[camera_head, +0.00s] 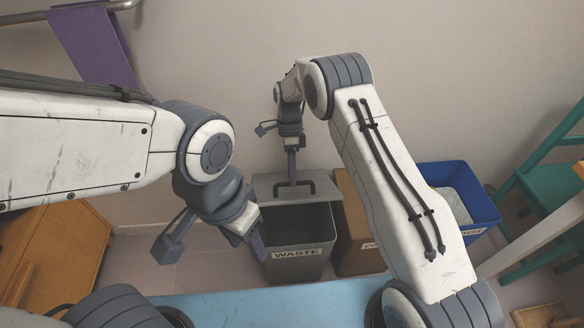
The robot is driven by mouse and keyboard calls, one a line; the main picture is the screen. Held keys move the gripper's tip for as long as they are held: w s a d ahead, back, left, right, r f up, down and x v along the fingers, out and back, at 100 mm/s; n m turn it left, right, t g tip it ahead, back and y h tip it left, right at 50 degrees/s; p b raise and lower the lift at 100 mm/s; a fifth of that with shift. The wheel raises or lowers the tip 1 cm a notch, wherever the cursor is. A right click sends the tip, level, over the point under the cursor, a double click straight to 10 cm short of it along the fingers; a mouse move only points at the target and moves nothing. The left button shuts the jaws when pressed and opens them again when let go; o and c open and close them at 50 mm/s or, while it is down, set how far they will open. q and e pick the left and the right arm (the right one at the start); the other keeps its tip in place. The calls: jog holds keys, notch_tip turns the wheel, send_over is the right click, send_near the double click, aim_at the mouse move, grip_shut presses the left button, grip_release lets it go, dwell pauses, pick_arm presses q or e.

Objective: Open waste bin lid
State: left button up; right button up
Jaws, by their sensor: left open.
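The grey waste bin (300,262) stands on the floor against the wall, with a WASTE label on its front. Its grey lid (270,191) is raised toward the back, and the dark inside of the bin shows in front of it. The lid has a black handle. My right gripper (292,180) is at this handle, fingers pointing down; whether it grips the handle is hard to tell. My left gripper (256,243) is open and empty, at the front left of the bin in this view.
A brown bin (358,252) stands right beside the waste bin, partly behind my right arm. A blue bin (478,196) is further right, near a green chair (545,185). A light blue surface (265,305) lies in front. A wooden cabinet (55,255) is at left.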

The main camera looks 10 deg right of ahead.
jog(key=v, duration=1)
jog(key=shift+p, duration=0.45)
jog(key=shift+w+r, duration=0.1)
jog(key=shift+c, duration=0.4)
